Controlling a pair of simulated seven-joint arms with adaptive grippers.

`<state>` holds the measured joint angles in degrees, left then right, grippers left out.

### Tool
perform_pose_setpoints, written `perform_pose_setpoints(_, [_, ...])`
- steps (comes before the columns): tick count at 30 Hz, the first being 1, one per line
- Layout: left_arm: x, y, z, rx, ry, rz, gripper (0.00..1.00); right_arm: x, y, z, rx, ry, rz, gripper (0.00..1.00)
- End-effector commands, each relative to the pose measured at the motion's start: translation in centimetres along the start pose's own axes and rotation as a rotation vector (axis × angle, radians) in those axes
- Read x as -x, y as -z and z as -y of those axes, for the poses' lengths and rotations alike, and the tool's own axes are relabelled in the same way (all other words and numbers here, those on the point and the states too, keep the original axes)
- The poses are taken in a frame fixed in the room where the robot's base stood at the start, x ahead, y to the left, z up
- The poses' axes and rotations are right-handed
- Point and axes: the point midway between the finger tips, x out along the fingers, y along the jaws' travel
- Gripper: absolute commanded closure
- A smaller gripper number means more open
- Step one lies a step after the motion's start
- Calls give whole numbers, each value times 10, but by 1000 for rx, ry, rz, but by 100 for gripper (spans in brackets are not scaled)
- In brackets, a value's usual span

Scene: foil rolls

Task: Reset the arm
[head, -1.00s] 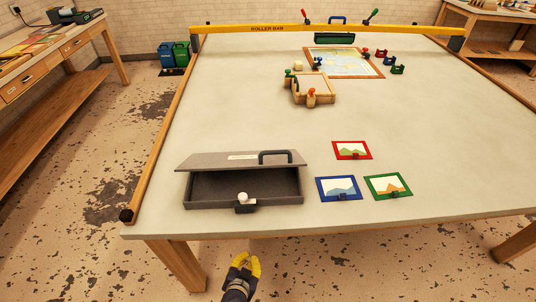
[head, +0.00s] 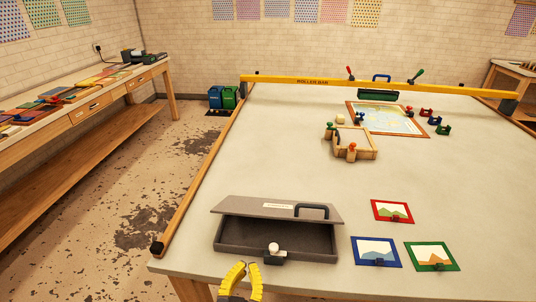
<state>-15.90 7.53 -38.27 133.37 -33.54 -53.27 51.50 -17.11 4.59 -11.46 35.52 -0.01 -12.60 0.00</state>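My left gripper (head: 240,279) shows at the bottom of the head view, just off the near edge of the table (head: 330,160). Its yellow fingers are spread apart with nothing visible between them. It is close to the front of a grey box (head: 235,243) with its lid (head: 262,206) raised and a white knob (head: 273,248) at its front. I cannot tell whether the fingers touch the box. My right gripper does not show.
Red (head: 392,211), blue (head: 376,251) and green (head: 431,256) framed pictures lie right of the box. A wooden tray (head: 354,143) and a map board (head: 386,119) lie farther back. A yellow roller bar (head: 370,86) spans the far end.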

Motion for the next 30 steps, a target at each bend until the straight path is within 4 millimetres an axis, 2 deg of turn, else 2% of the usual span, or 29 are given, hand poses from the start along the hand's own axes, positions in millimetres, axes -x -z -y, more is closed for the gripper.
perform_pose_setpoints(5, [-6, 8, 0, 17, -1, -12, 100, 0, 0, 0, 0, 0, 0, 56])
perform_pose_setpoints(21, [-56, 16, 0, 15, -1, -13, 100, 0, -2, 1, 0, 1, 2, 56])
perform_pose_setpoints(30, [-67, 17, 0, 17, -1, -11, 100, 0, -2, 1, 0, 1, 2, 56])
